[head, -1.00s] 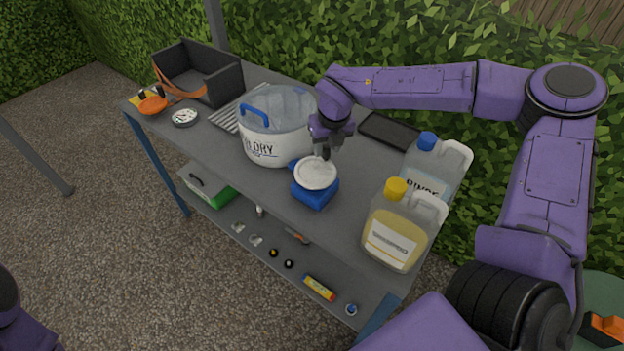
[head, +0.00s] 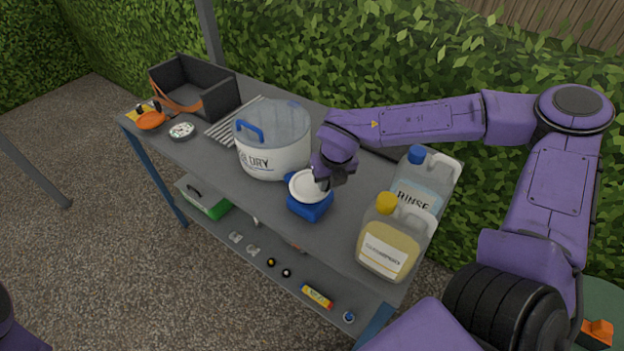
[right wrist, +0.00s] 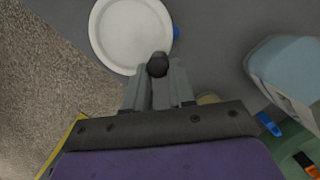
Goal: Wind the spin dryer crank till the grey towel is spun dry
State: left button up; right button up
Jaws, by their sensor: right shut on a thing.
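The spin dryer (head: 272,155) is a white tub with dark lettering, a blue handle and a cloudy see-through lid, standing mid-table. The grey towel cannot be made out through the lid. In front of the tub is the crank, a white disc (head: 305,187) on a blue base (head: 309,208); the disc also shows in the right wrist view (right wrist: 125,32). My right gripper (head: 325,184) is at the disc's right side, shut on the dark crank knob (right wrist: 157,65) near its rim. My left gripper is not in view.
Right of the crank stand the rinse jug (head: 420,190) and a yellow-capped jug (head: 388,240), close to my right gripper. A black open caddy (head: 215,92) and an orange item (head: 150,120) are at the far left. The lower shelf (head: 235,225) holds small items.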

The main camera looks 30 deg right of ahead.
jog(key=shift+a, duration=0.15)
jog(key=o, duration=0.7)
jog(key=shift+w, duration=0.1)
jog(key=shift+c, duration=0.2)
jog(key=shift+w+a, duration=0.15)
jog(key=shift+w, duration=0.05)
